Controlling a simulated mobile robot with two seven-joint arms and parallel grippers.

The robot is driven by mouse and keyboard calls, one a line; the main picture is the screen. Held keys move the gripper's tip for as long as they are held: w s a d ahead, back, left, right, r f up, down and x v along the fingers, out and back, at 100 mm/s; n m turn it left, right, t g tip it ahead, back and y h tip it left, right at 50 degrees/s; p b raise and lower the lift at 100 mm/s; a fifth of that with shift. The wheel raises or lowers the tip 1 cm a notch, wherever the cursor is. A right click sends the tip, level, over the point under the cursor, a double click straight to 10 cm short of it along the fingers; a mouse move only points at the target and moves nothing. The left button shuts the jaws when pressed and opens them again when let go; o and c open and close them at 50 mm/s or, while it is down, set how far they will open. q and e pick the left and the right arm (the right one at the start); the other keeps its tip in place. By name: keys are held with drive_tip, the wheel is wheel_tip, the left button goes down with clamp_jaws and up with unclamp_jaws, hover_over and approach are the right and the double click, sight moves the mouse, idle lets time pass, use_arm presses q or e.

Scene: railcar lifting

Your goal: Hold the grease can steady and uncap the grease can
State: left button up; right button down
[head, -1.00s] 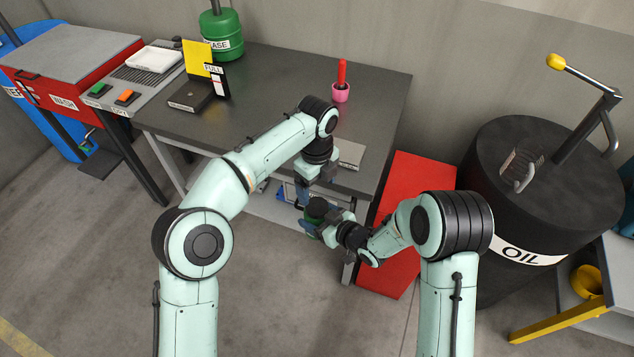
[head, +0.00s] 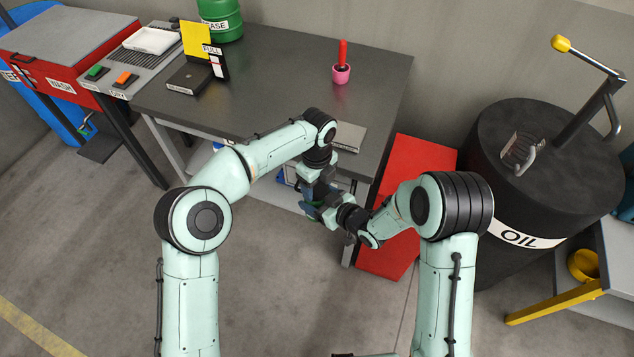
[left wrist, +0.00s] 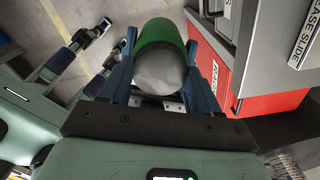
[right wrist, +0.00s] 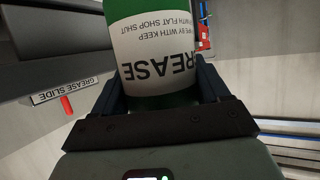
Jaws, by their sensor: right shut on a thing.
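The grease can (right wrist: 165,50) is a green cylinder with a white GREASE label. It hangs in the air in front of the table, mostly hidden by my grippers in the head view. My right gripper (head: 322,212) is shut on the can's body, with a finger on each side of the label in the right wrist view. The can's grey round cap (left wrist: 160,72) faces my left wrist camera. My left gripper (head: 312,194) comes from above, its blue fingers open on either side of the cap. Whether they touch it I cannot tell.
The dark table (head: 270,75) lies beyond my grippers, with a pink cup (head: 341,75), a yellow card (head: 196,40) and a larger green canister (head: 220,18). A red panel (head: 405,230) and a black OIL drum (head: 540,170) stand to the right. Floor at left is clear.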

use_arm(q)
drive_tip(key=c, duration=0.4)
drive_tip(key=shift+o, duration=0.2)
drive_tip(key=n, duration=0.6)
drive_tip(key=o, duration=1.2)
drive_tip(key=shift+c, duration=0.2)
